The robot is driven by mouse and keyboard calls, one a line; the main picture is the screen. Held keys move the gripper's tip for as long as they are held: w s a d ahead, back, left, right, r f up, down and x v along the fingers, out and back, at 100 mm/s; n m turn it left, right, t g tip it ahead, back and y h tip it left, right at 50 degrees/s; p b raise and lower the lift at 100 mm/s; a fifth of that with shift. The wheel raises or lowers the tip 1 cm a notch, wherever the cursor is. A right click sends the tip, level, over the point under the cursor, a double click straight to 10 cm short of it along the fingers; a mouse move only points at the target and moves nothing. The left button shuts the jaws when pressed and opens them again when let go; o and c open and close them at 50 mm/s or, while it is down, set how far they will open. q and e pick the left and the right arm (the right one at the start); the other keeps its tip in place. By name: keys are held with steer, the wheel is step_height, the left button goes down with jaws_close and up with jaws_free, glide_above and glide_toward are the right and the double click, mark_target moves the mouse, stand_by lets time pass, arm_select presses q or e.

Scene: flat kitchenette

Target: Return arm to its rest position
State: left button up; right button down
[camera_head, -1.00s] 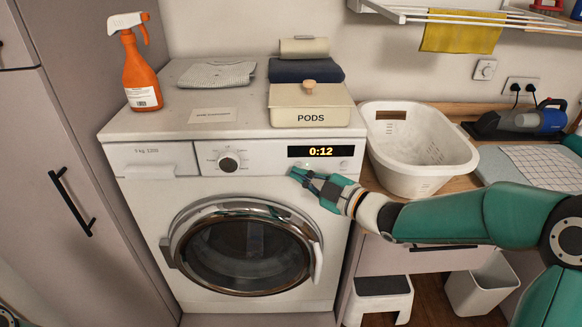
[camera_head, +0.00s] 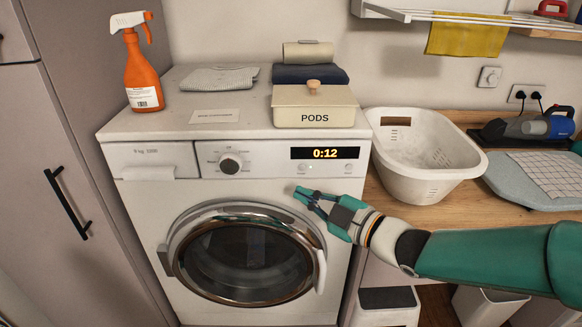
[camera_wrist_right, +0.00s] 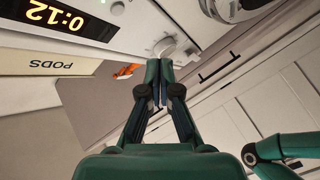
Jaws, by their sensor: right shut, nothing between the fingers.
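My right gripper (camera_head: 301,193) is shut and empty. It is in front of the washing machine (camera_head: 140,215), below the lit display (camera_head: 325,153) that reads 0:12 and above the right side of the round door (camera_head: 245,262). The door looks closed. In the right wrist view the fingertips (camera_wrist_right: 158,65) are together, and the display (camera_wrist_right: 62,18) and the control dial (camera_wrist_right: 165,46) show beyond them. The dial (camera_head: 230,163) also shows in the head view. My right arm comes in from the right. In the right wrist view another green arm part of mine shows at lower right.
On the machine top are a PODS box (camera_head: 314,108), a spray bottle (camera_head: 142,72) and folded cloths (camera_head: 310,74). A white laundry basket (camera_head: 425,155) stands on the wooden counter to the right, above my right arm. A tall cabinet (camera_head: 75,120) is at left.

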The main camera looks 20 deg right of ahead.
steer(key=s+a+f+m+g+h+p, duration=0.1)
steer(key=s+a+f+m+g, duration=0.15)
steer(key=f, duration=0.75)
steer(key=s+a+f+m+g+h+p, duration=0.1)
steer(key=s+a+f+m+g, duration=0.15)
steer(key=f, duration=0.85)
steer(key=s+a+f+m+g+h+p, duration=0.1)
steer(key=s+f+m+g, duration=0.15)
steer(key=f, duration=0.75)
steer(key=s+f+m+g, duration=0.3)
steer(key=s+f+m, duration=0.2)
steer(key=s, duration=0.3)
steer(key=s+f+m+g+h, duration=0.1)
steer(key=s+f+m+g, duration=0.2)
steer(key=s+f+m, duration=0.2)
steer(key=s+f, duration=0.1)
steer(key=s, duration=0.2)
steer(key=shift+d+g+h, duration=0.2)
steer(key=shift+g+h, duration=0.1)
steer(key=shift+g, duration=0.05)
steer(key=shift+w, duration=0.1)
